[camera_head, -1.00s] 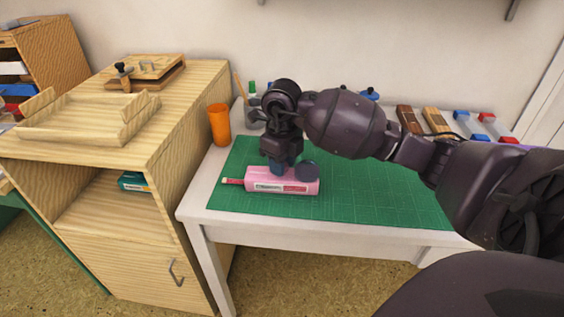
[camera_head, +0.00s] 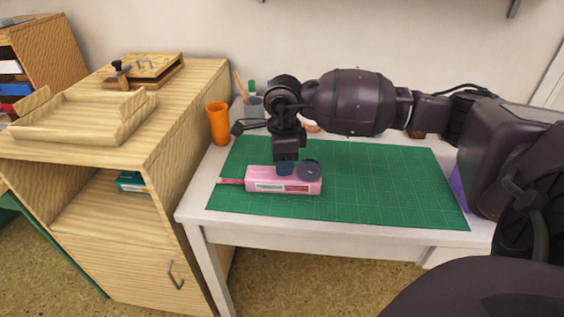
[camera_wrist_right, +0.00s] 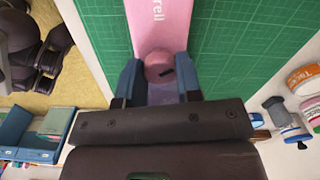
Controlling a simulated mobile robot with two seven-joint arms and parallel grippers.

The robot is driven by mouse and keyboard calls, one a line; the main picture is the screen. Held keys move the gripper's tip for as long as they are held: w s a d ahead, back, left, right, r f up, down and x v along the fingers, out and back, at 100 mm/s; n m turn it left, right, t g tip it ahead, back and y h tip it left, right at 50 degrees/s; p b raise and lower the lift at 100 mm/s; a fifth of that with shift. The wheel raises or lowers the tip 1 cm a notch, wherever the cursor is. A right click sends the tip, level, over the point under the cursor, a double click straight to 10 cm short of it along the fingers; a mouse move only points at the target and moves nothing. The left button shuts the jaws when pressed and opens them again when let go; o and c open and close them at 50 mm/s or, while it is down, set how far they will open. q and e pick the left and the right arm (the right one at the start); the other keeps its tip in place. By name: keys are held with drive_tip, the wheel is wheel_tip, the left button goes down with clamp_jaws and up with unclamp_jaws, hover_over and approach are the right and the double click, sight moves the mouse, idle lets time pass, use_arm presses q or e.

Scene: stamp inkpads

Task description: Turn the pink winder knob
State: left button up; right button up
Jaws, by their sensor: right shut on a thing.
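A pink box-shaped device (camera_head: 262,187) with a pale label lies on the green cutting mat (camera_head: 400,190). A red strip sticks out of its left end, and a dark round disc (camera_head: 309,171) sits at its right end. In the right wrist view the pink winder knob (camera_wrist_right: 159,67), with a dark mark on it, stands on the pink body (camera_wrist_right: 160,25). My right gripper (camera_head: 285,168) points down at the device; in the wrist view its blue fingers (camera_wrist_right: 154,78) are shut on the knob, one at each side. My left gripper is out of view.
An orange cup (camera_head: 218,124) and a grey pen holder (camera_head: 252,106) stand at the mat's back left. A wooden cabinet (camera_head: 125,160) with a tray (camera_head: 85,122) on top stands left of the white table. The mat's right part is clear. My right arm hides the table's back.

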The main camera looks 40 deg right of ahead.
drive_tip(key=n+b, duration=0.1)
drive_tip(key=n, duration=0.4)
idle(0.6)
drive_tip(key=o, duration=0.7)
drive_tip(key=shift+c, duration=0.2)
drive_tip(key=shift+r, duration=0.1)
wheel_tip(320, 180, up, 11)
drive_tip(key=p, duration=0.2)
drive_tip(key=shift+f, duration=0.2)
